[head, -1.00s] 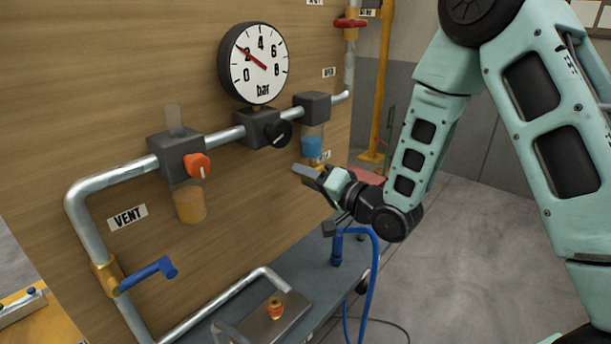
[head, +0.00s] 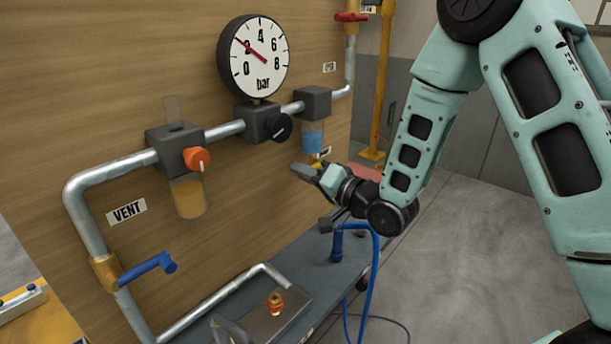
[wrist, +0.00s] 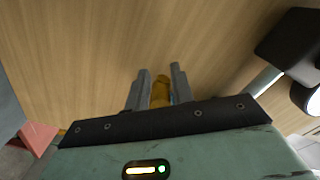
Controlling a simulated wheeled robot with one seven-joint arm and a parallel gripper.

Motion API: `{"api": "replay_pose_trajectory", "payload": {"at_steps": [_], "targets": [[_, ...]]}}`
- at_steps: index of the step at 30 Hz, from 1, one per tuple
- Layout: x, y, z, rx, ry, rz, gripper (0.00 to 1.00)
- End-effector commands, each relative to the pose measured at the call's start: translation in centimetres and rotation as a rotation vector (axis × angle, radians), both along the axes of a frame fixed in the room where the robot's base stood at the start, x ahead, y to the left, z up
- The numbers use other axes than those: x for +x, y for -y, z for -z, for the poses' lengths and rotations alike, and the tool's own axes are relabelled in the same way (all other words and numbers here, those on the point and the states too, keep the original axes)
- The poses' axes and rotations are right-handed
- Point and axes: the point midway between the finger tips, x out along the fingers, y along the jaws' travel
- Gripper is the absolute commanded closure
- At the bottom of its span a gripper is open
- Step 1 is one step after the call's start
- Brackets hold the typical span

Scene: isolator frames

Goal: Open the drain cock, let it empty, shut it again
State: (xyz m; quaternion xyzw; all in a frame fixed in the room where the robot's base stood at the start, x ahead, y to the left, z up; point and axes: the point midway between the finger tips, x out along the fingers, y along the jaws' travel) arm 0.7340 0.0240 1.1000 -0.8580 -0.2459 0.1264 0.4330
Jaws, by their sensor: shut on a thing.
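In the head view my gripper (head: 308,170) is at the lower right of the wooden panel, just below the clear bowl with blue liquid (head: 312,140). A small yellow drain cock (head: 322,162) shows between that bowl and my fingers, mostly hidden by them. In the wrist view the yellow piece of the cock (wrist: 160,92) sits between my two grey fingers, which are closed on it. The cock's exact angle and any outflow cannot be made out.
A second bowl with amber liquid (head: 189,198) hangs below an orange knob (head: 197,158) at left. The gauge (head: 254,58) reads about 2 bar. A black knob (head: 278,128), blue lever (head: 148,268) and red handle (head: 351,17) are nearby. A grey bench (head: 300,275) lies below.

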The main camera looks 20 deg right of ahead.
Motion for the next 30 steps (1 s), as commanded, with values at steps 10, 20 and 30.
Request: {"api": "replay_pose_trajectory", "payload": {"at_steps": [10,20,30], "targets": [[0.2,0.2,1.5,-0.204,0.144,0.001,0.99],[0.6,0.8,2.9,-0.47,0.312,0.002,0.99],[1.2,1.8,4.0,-0.744,0.483,0.004,0.99]]}}
